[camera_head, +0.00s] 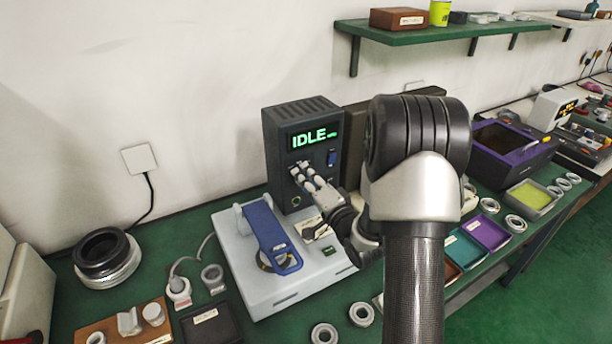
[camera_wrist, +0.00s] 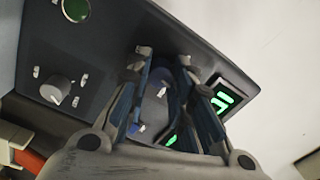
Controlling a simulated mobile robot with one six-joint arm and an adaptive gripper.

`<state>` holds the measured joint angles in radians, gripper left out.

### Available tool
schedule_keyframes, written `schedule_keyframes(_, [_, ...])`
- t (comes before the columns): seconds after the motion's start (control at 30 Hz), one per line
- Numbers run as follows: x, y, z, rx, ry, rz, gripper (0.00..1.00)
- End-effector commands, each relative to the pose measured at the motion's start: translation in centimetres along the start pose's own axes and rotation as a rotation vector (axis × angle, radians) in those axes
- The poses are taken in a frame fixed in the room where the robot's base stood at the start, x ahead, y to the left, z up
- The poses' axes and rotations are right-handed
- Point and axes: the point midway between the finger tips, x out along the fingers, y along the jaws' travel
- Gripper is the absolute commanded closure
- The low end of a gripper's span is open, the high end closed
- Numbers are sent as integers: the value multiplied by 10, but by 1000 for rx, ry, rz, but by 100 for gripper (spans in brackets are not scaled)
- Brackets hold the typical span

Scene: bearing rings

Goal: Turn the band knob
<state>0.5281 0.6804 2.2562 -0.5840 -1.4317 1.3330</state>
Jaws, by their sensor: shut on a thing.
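The dark control box (camera_head: 277,153) stands at the back of the bench with a green "IDLE" display (camera_head: 315,137). My gripper (camera_head: 303,172) reaches its front face below the display. The fingers partly hide the knob. A second, grey knob (camera_wrist: 55,89) with white marks sits to its left, apart from my fingers.
A green button (camera_wrist: 75,9) is on the panel above the grey knob. A pale device with a blue lever (camera_head: 270,237) stands in front of the box. Trays and rings lie to the right.

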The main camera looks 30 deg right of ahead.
Motion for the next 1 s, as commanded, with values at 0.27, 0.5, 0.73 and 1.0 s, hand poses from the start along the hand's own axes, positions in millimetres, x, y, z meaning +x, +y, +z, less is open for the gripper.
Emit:
schedule_keyframes(0.27, [0,-1,1,257,7,0,100])
schedule_keyframes(0.5, [0,0,1,449,14,0,100])
schedule_keyframes(0.73, [0,-1,1,573,19,-2,100])
schedule_keyframes(1.0, [0,0,1,640,21,-2,100])
